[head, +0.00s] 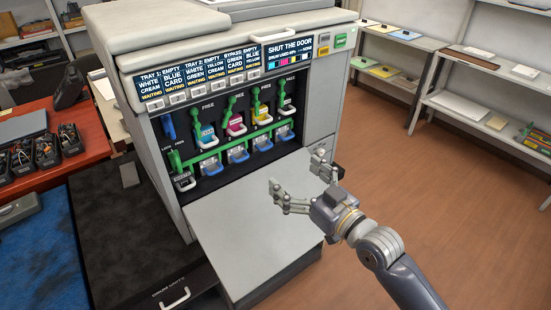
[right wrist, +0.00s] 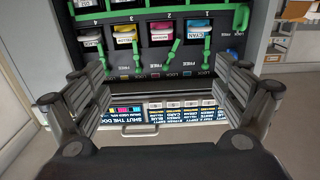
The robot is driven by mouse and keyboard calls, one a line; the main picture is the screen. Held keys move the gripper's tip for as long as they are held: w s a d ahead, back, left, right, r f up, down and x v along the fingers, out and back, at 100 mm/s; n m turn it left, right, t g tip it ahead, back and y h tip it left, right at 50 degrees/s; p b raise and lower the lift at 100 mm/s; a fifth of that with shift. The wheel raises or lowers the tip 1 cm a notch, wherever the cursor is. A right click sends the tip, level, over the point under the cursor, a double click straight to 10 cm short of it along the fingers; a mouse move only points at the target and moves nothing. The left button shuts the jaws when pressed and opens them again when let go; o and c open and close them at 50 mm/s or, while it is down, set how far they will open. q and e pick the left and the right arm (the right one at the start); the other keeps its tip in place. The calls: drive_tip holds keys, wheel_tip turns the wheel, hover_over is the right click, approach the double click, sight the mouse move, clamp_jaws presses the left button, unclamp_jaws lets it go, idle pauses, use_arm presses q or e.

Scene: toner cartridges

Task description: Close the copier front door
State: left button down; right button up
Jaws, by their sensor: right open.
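The copier (head: 230,100) stands in the middle of the head view. Its front door (head: 252,228) is a grey panel folded down and out, lying nearly flat. The bay behind it is exposed, with several coloured toner cartridges (head: 235,124) and green levers; they also show upside down in the right wrist view (right wrist: 125,38). The display (head: 290,48) reads "SHUT THE DOOR". My right gripper (head: 297,178) is open and empty, above the door's right side, in front of the bay. Its two fingers show apart in the right wrist view (right wrist: 162,85). My left gripper is out of view.
A red-brown table (head: 85,125) with dark trays is at the left. A dark drawer (head: 165,290) with a pale handle sits below the door's left side. Shelves (head: 480,110) stand at the back right. The brown floor (head: 430,170) right of the copier is clear.

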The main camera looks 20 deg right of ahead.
drive_tip(key=shift+v, duration=2.2)
